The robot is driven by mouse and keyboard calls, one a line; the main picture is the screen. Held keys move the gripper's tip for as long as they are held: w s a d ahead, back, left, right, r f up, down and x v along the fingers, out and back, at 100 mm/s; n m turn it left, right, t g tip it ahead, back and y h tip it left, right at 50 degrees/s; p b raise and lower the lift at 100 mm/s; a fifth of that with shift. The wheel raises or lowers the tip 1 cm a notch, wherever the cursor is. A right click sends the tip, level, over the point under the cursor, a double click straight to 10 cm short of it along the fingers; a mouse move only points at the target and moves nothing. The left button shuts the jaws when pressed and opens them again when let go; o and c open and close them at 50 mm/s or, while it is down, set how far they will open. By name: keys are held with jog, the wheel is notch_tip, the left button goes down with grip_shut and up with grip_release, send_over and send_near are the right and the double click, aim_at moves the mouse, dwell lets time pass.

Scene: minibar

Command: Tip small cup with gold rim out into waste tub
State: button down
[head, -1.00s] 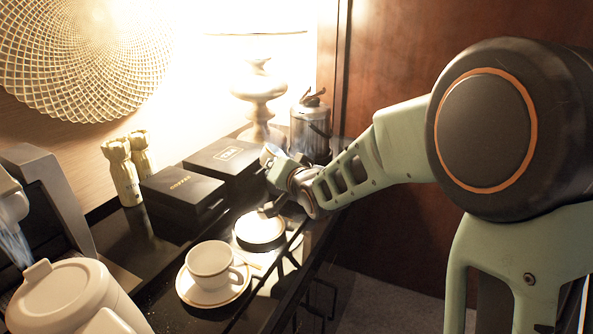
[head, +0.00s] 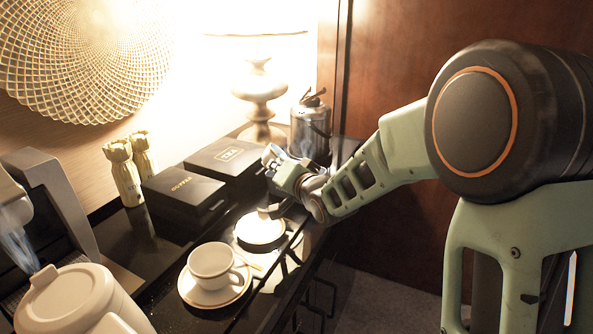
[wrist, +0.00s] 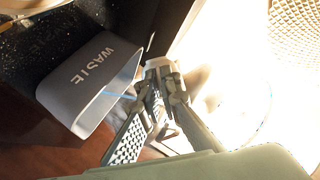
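In the wrist view the grey waste tub (wrist: 92,78), marked WASTE, stands tilted in the picture to the left of my gripper (wrist: 160,92). My gripper's fingers show beside the tub's open side. A small pale piece shows at the gripper, but whether it is the small cup with gold rim is unclear. In the head view my gripper (head: 272,180) is over the far right end of the counter. How far its fingers are apart, and whether anything is between them, is unclear.
A white cup (head: 211,260) stands on a saucer (head: 210,297) on the dark counter. A second round saucer-like piece (head: 258,233) lies behind it. Black boxes (head: 183,190), a lamp (head: 259,88) and a metal canister (head: 309,128) stand beyond. A white lidded pot (head: 68,297) is nearest left.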

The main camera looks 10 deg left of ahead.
jog(key=shift+d+r+m+y+p, duration=0.35)
jog(key=shift+m+y+p, duration=0.3)
jog(key=shift+p, duration=0.4)
dwell(0.8)
jog(key=shift+w+f+m+t+y, duration=0.1)
jog(key=shift+f+m+t+y, duration=0.45)
jog(key=shift+m, duration=0.1)
dwell(0.8)
jog(key=shift+d+r+m+y, duration=0.2)
jog(key=shift+r+m+y, duration=0.1)
jog(key=shift+m, duration=0.3)
dwell(0.7)
jog(key=shift+w+d+m+t+y, duration=0.2)
jog(key=shift+d+m+t+y, duration=0.1)
jog(key=shift+d+m+t, duration=0.2)
dwell(0.5)
